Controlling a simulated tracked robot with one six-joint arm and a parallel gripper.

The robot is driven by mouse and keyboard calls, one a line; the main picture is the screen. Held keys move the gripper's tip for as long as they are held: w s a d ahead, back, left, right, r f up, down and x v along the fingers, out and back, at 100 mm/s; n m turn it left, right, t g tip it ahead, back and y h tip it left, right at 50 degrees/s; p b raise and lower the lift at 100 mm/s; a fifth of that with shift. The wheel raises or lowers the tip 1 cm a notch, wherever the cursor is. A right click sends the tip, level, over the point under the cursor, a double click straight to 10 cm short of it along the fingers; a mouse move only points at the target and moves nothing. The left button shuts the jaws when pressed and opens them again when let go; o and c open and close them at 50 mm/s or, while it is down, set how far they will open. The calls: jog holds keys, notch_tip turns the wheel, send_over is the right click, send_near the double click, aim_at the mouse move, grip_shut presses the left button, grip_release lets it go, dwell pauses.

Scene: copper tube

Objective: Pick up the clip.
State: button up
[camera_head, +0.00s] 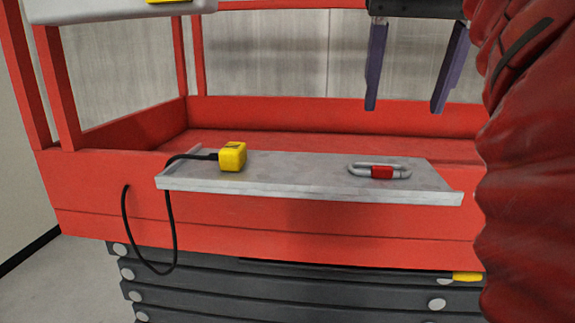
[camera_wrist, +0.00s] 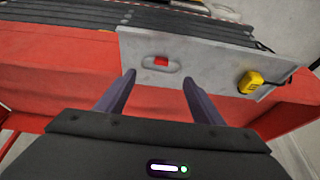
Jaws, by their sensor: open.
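The clip (camera_head: 380,171) is a silver oval link with a red sleeve. It lies flat on the right part of a grey metal shelf (camera_head: 300,178). In the wrist view the clip (camera_wrist: 161,63) lies beyond my fingertips, roughly midway between them. My gripper (camera_head: 408,108) has two purple fingers spread wide and pointing down, above and apart from the clip in the head view. It also shows in the wrist view (camera_wrist: 157,80), open with nothing between its fingers. The clip is fully visible in both views.
A yellow box (camera_head: 232,156) with a black cable (camera_head: 124,215) sits on the left part of the shelf; it also shows in the wrist view (camera_wrist: 251,82). The shelf has a low raised front edge and is fixed on a red lift platform (camera_head: 300,225) with rails. The shelf between box and clip is clear.

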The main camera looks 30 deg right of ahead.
send_over(388, 172)
jog(key=s+a, duration=0.2)
jog(key=shift+s+f, duration=0.1)
jog(key=shift+f, duration=3.45)
jog(key=shift+d, duration=0.1)
jog(key=shift+x, duration=2.55)
jog(key=shift+s, duration=0.1)
jog(key=shift+c, duration=0.2)
jog(key=shift+f, duration=0.1)
jog(key=c, duration=1.4)
jog(key=shift+r, duration=5.05)
